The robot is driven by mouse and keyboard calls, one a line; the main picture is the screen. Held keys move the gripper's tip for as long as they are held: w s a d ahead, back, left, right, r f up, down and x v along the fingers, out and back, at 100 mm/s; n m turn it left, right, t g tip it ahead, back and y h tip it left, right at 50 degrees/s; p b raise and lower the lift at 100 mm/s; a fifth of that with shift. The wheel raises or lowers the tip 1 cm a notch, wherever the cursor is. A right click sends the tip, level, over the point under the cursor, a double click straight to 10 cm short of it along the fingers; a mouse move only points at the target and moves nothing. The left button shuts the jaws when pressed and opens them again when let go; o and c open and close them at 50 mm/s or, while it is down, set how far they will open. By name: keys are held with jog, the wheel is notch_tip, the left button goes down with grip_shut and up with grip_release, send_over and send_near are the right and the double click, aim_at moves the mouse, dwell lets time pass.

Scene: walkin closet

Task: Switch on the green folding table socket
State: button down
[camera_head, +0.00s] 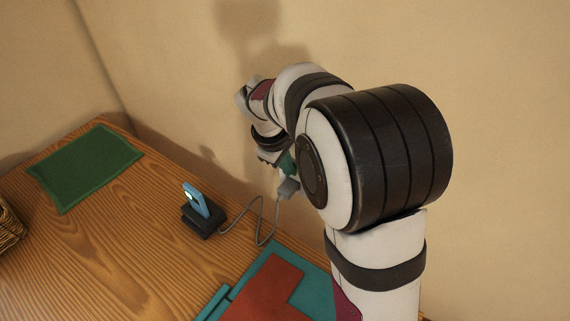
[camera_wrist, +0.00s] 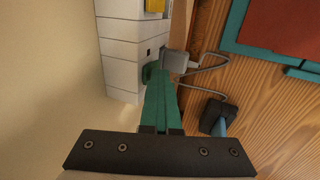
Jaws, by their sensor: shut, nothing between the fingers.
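A white panelled block (camera_wrist: 122,52) stands against the wall in the wrist view, with a yellow part (camera_wrist: 155,5) at the top edge. A darker green piece (camera_wrist: 147,72) sits on its side at my fingertips; I cannot tell if it is the green socket or its switch state. My gripper (camera_wrist: 158,75) has green fingers pressed together, with nothing between them. Its tips are beside or touching the green piece. A grey plug (camera_wrist: 175,61) with a cable sits just right of the tips. In the head view, my gripper (camera_head: 287,163) is mostly hidden by my arm.
A wooden table (camera_head: 110,240) holds a phone (camera_head: 196,200) on a dark stand (camera_head: 203,221), cabled to the grey plug (camera_head: 288,188). A green mat (camera_head: 85,166), a wicker basket (camera_head: 8,225) and a red item (camera_head: 265,290) on a teal one lie around. Bare wall is behind.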

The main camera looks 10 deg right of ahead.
jog(key=s+a+r, duration=0.5)
jog(key=r, duration=0.5)
jog(key=x, duration=0.8)
jog(key=w+d+x, duration=0.1)
jog(key=x, duration=0.3)
jog(key=shift+w+d, duration=0.5)
